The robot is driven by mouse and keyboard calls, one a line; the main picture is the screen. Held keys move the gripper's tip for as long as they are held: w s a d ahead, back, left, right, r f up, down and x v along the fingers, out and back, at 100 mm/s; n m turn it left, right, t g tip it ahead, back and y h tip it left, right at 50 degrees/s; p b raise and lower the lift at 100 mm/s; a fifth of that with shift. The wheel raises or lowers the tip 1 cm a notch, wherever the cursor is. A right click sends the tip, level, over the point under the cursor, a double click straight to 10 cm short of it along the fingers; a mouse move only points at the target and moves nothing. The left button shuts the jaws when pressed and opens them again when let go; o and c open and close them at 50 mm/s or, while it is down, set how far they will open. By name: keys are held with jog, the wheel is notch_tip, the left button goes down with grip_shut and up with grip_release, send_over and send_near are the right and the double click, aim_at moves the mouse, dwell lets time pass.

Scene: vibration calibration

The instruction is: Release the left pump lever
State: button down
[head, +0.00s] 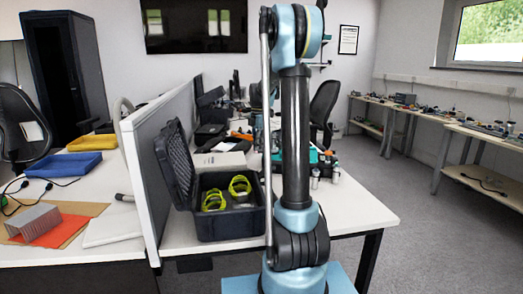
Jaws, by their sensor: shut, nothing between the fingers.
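I cannot make out a left pump lever in the head view. My light-blue and black arm stands upright in the middle of the picture and covers part of the white table (370,208) behind it. A teal item (315,155) shows partly behind the arm on that table, with small silvery cylinders (315,178) beside it; I cannot tell whether it is a pump. An open black case (232,226) stands on the table left of my arm, with yellow-green rings (239,186) inside. My gripper is outside the picture.
A grey divider panel (150,190) stands left of the case. Beyond it, a left desk holds a yellow tray (92,142), a blue tray (63,164) and a grey ridged block (34,222). Carpet (425,245) is clear on the right, before wall benches (455,130).

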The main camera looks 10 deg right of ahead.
notch_tip(320, 180, up, 7)
jog(key=s+n, duration=0.2)
jog(key=n, duration=0.2)
jog(key=shift+s+d+n, duration=0.25)
jog(key=shift+s+n, duration=0.15)
dwell(0.5)
